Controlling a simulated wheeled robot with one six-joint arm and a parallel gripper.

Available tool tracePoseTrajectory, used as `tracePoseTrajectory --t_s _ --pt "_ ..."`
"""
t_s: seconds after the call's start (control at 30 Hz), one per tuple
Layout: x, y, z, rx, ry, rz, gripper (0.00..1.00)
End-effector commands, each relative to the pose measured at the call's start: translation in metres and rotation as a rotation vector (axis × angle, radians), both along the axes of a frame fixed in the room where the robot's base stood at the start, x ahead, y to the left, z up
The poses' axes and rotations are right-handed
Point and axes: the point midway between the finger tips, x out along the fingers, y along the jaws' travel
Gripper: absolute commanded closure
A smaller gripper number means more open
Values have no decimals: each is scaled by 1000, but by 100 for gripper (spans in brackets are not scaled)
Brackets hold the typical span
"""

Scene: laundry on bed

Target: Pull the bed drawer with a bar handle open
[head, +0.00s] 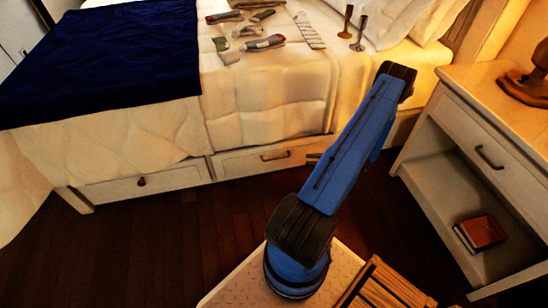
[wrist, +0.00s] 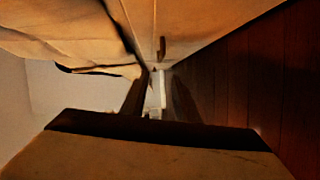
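The white bed drawer with the bar handle (head: 232,165) is closed under the bed, right of a drawer with a round knob. Its metal bar handle (head: 275,156) lies level on the front; in the wrist view the bar handle (wrist: 162,48) shows ahead of and above the fingers. My gripper (head: 313,158) is mostly hidden behind my blue arm, with small dark tips showing to the right of the handle, apart from it. In the wrist view my gripper (wrist: 158,98) has two dark fingers apart, with nothing seen between them.
The drawer with a round knob (head: 120,187) is closed at left. A nightstand (head: 447,180) with its own bar handle stands at right, with a book (head: 481,232) on its shelf. The dark wood floor (head: 190,240) before the drawers is clear.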

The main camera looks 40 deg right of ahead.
Motion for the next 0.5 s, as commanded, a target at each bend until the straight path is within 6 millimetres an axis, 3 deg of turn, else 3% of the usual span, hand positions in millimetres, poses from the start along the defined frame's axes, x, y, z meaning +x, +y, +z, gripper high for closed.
tracePoseTrajectory --t_s 0.23,0.5 --pt "7 6 -5 18 5 -13 72" --pt "42 33 -9 17 4 -11 72"
